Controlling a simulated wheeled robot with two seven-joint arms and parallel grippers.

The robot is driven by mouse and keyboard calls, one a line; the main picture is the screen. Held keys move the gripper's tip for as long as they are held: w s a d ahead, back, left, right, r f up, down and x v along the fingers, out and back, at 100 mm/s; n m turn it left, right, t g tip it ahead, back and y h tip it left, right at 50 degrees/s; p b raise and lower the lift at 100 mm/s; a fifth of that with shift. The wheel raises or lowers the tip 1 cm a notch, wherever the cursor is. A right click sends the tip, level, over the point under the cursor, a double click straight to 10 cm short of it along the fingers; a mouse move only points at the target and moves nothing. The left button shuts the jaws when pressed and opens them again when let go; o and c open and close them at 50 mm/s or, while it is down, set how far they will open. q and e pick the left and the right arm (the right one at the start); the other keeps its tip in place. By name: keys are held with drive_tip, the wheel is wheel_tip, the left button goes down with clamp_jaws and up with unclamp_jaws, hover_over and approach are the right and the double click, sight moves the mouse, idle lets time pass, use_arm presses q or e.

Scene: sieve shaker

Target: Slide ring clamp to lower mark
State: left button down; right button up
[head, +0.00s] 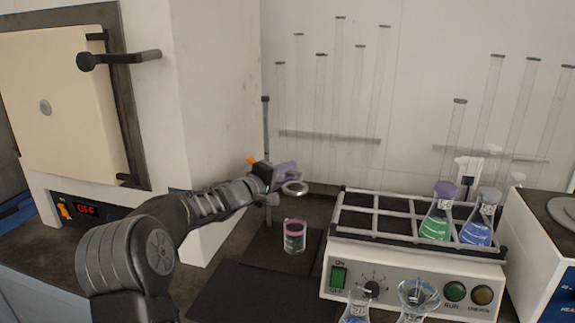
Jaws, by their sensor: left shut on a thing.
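The ring clamp (295,188) sits on a thin dark vertical rod (266,125), its grey ring reaching out to the right. My left gripper (277,172) is at the rod, shut on the ring clamp. The gripper hides much of the clamp body and the rod there. An orange piece (252,160) and a purple piece show beside the gripper. I cannot make out a lower mark on the rod. A small beaker with pink liquid (294,237) stands below the ring, apart from it. My right gripper is not in view.
A shaker (410,276) with a rack holding green (437,222) and blue (478,232) flasks stands at right. Clear glassware (416,296) is at the front edge. A furnace (65,105) stands at left. Tall glass tubes line the back wall. A dark mat (240,292) is clear.

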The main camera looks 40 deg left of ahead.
use_arm(q)
wheel_tip(320, 180, down, 7)
drive_tip(key=shift+r+b, duration=0.2)
drive_tip(key=shift+b, duration=0.1)
drive_tip(key=c, duration=1.3)
unclamp_jaws()
drive_tip(key=s, duration=0.7)
drive_tip(key=shift+s+a+r, duration=0.2)
drive_tip(key=shift+s+r, duration=0.05)
drive_tip(key=shift+s, duration=0.15)
